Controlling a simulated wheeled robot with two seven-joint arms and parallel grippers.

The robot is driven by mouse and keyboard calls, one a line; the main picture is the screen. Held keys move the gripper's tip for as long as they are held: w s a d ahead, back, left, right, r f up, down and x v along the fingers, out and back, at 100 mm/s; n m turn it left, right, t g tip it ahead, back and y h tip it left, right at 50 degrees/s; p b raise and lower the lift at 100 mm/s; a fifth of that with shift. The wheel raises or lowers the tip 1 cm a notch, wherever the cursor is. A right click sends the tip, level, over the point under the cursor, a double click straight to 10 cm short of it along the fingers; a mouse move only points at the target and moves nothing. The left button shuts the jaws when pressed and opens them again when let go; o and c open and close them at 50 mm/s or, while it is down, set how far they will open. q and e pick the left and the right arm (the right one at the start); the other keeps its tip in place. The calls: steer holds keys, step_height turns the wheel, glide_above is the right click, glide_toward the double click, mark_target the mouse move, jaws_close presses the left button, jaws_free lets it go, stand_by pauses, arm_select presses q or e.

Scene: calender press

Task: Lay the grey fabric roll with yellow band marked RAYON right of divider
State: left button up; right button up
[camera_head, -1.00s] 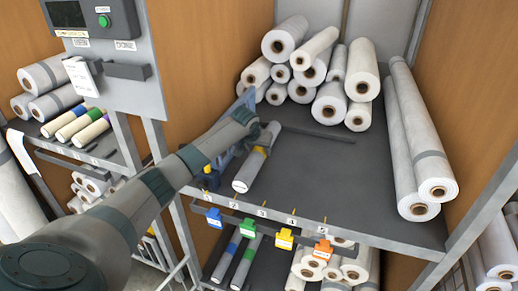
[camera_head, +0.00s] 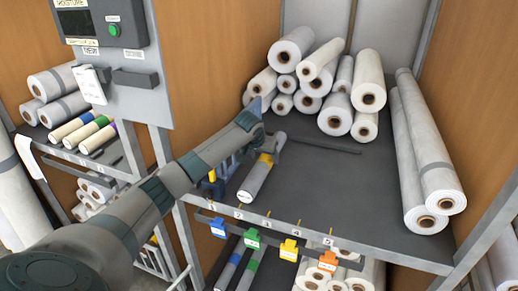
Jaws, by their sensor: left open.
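The grey fabric roll (camera_head: 257,182) with a yellow band (camera_head: 266,158) lies on the dark shelf (camera_head: 330,195), near its left side. Its light end faces the front edge; I cannot read any marking on it. My left gripper (camera_head: 268,146) is at the roll's far end, close to the band. It is open, partly hidden by my own arm, and I cannot tell whether it touches the roll. A long dark bar (camera_head: 325,147) lies across the shelf behind the roll, to the right; I cannot tell if it is the divider. My right gripper is not in view.
White rolls (camera_head: 335,115) are piled at the back. Two long rolls (camera_head: 428,165) lean along the right wall. Coloured tags (camera_head: 289,250) hang below the numbered front edge. A control panel (camera_head: 105,30) stands at left.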

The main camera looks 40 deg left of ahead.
arm_select(q)
steer(key=b+v, duration=0.2)
steer(key=v, duration=0.7)
steer(key=shift+s+r, duration=0.15)
steer(key=shift+r, duration=0.2)
steer(key=shift+f, duration=0.1)
